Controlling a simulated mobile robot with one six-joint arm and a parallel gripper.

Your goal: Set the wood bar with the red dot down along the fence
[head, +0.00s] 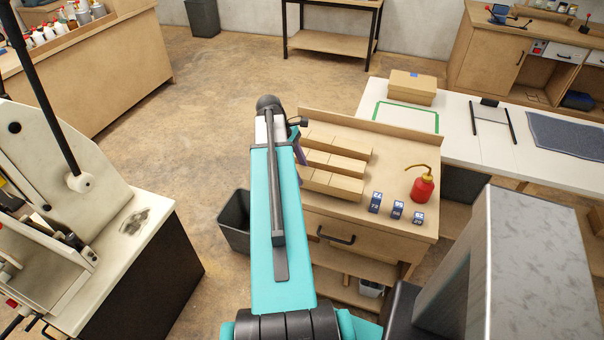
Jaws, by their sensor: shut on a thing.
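A raised wooden strip (375,125), which looks like the fence, runs along the bench's back edge. My arm reaches over the bench's left end. A small dark and purple part shows beside its far end. My gripper's fingers and anything in them are hidden behind the arm.
Several blue numbered blocks (396,210) and a red oil can (422,188) stand on the bench's right part. A dark bin (235,220) stands on the floor left of the bench. A white table (470,135) with a cardboard box (411,86) adjoins behind. A machine (70,230) stands left.

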